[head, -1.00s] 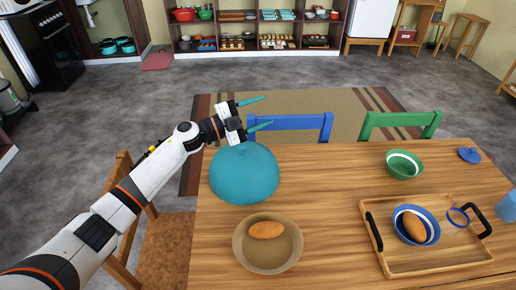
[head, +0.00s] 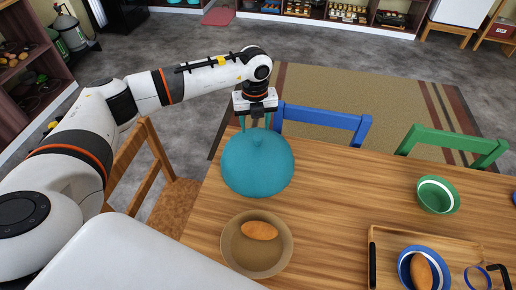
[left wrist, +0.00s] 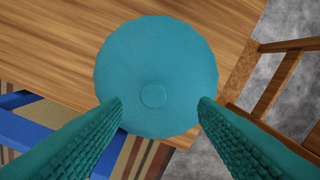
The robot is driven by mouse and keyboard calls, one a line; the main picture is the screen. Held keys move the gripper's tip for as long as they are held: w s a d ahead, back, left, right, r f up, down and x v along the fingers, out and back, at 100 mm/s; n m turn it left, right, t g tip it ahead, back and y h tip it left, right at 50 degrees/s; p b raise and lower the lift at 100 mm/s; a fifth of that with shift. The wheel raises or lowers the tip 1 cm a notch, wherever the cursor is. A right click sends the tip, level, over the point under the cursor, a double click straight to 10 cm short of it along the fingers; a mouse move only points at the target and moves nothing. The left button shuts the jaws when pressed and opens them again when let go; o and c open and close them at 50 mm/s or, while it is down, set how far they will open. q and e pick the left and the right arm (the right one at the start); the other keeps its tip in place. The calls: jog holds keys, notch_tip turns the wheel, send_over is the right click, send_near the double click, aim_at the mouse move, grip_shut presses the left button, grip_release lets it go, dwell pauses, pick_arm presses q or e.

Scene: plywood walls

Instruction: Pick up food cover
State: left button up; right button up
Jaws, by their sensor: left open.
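The food cover (head: 257,165) is a teal dome with a small round knob on top. It sits on the wooden table (head: 330,200) near its far left corner. My left gripper (head: 256,124) points down at the far side of the dome, its teal fingers apart. In the left wrist view the food cover (left wrist: 155,60) lies below, its knob (left wrist: 153,95) between the two open fingertips (left wrist: 160,103). I cannot tell how far the fingertips are above it. My right gripper is not in view.
A brown bowl (head: 236,265) with a bread roll (head: 260,230) stands in front of the cover. A wooden tray (head: 384,245) with a blue bowl (head: 408,255) and a green bowl (head: 437,195) are to the right. Blue (head: 325,117) and wooden (head: 125,160) chairs stand close by.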

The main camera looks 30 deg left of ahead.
aim_at(258, 137)
pick_arm(q)
jog(key=shift+w+d+f, duration=0.15)
jog(key=shift+f, duration=0.45)
jog(key=f+p, duration=0.2)
jog(key=f, duration=0.2)
jog(key=shift+w+f, duration=0.2)
jog(key=shift+f, duration=0.25)
grip_shut()
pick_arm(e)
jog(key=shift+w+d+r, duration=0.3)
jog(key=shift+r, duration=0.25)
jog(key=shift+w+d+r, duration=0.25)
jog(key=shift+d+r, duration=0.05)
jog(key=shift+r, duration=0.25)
